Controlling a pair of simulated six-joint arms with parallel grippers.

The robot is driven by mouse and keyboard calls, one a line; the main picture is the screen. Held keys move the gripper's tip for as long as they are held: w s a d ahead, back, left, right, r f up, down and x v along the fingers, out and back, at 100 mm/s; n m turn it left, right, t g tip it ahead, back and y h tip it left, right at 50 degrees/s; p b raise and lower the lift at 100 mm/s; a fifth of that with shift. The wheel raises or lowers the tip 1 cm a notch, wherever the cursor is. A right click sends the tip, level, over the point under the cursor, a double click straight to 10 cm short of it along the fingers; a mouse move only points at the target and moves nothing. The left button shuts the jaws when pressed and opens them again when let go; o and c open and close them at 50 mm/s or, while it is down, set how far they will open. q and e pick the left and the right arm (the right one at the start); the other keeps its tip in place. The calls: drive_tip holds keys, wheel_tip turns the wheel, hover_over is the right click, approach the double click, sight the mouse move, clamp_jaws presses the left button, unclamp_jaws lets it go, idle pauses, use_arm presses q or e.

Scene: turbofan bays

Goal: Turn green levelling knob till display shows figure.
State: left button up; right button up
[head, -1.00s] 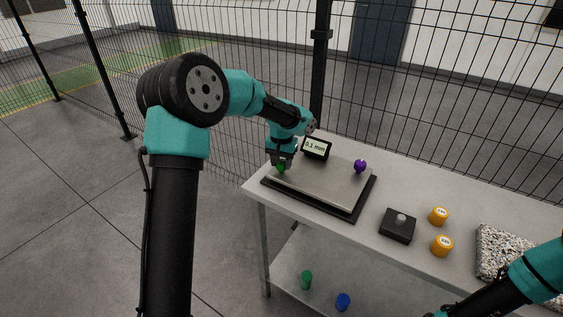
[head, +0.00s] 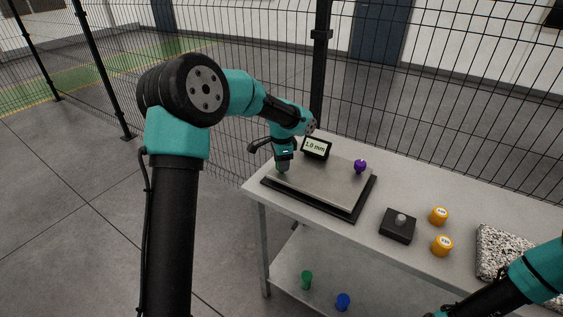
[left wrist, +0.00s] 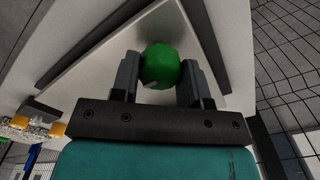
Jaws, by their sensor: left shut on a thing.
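The green levelling knob (left wrist: 161,65) sits between the two fingers of my left gripper (left wrist: 160,72) in the left wrist view, and the gripper is shut on it. In the head view my left gripper (head: 282,166) points down at the left corner of the grey levelling plate (head: 325,184) and mostly hides the green knob. The display (head: 316,147) behind the plate reads 1.0 mm. A purple knob (head: 360,166) stands at the plate's far right corner. My right arm shows at the lower right, but its fingertips are not in view.
On the table (head: 420,180) are a black block with a grey knob (head: 398,225), two orange weights (head: 438,215) and a speckled granite slab (head: 500,248). A green cylinder (head: 307,280) and a blue cylinder (head: 343,301) stand on the lower shelf. A mesh fence (head: 440,90) runs behind.

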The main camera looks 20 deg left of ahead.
use_arm(q)
drive_tip(key=m, duration=0.6)
idle(0.4)
drive_tip(key=o, duration=0.9)
drive_tip(key=shift+r, duration=0.1)
wheel_tip(320, 180, up, 17)
drive_tip(key=shift+r, duration=0.15)
idle(0.6)
